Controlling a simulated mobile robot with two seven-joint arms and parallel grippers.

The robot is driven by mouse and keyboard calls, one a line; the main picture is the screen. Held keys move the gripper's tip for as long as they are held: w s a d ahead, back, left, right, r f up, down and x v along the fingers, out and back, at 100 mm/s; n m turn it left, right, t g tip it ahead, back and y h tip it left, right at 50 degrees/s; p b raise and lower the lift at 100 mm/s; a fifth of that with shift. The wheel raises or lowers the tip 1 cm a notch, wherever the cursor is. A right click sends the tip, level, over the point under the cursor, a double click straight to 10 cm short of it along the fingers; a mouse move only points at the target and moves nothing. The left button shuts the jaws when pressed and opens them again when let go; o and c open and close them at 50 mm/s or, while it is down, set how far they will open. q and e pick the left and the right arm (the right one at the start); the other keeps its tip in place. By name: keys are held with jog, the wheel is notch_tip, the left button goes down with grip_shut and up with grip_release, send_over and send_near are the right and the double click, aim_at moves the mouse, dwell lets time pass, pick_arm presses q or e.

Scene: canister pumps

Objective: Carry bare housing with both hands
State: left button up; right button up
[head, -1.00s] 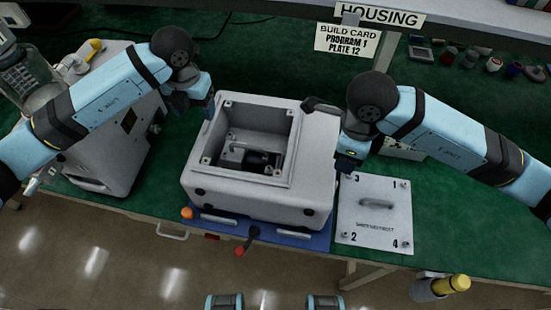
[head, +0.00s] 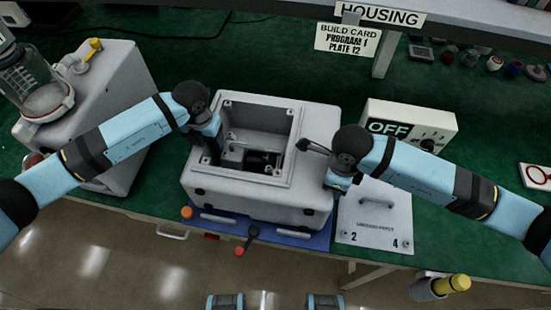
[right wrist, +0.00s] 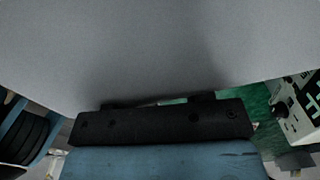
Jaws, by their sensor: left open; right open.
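The grey housing (head: 313,185) stands on a blue base (head: 319,241) at the front edge of the green table. Its top is open and shows dark and metal parts inside. My left gripper (head: 208,150) is open at the housing's left side, by the opening's left rim; its fingertips are partly hidden. My right gripper (head: 325,165) is open at the housing's right side, with one dark finger reaching over the top. In the right wrist view the housing's grey wall (right wrist: 160,50) fills the upper part, close to the gripper, whose fingers are mostly hidden. I cannot tell whether either gripper touches it.
A numbered plate with a handle (head: 375,222) lies right of the housing. A white box marked OFF (head: 410,122) stands behind it. A grey machine with a glass jar (head: 95,100) stands at the left. A red-knobbed lever (head: 246,243) and a yellow-ended cylinder (head: 440,287) are in front.

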pick_arm(q)
jog(key=c, duration=0.7)
pick_arm(e)
jog(key=c, duration=0.7)
pick_arm(q)
grip_shut()
pick_arm(e)
grip_shut()
pick_arm(q)
jog(key=shift+w+r, duration=0.2)
jog(key=shift+r, duration=0.1)
pick_arm(e)
jog(key=shift+w+r, duration=0.2)
jog(key=shift+r, duration=0.1)
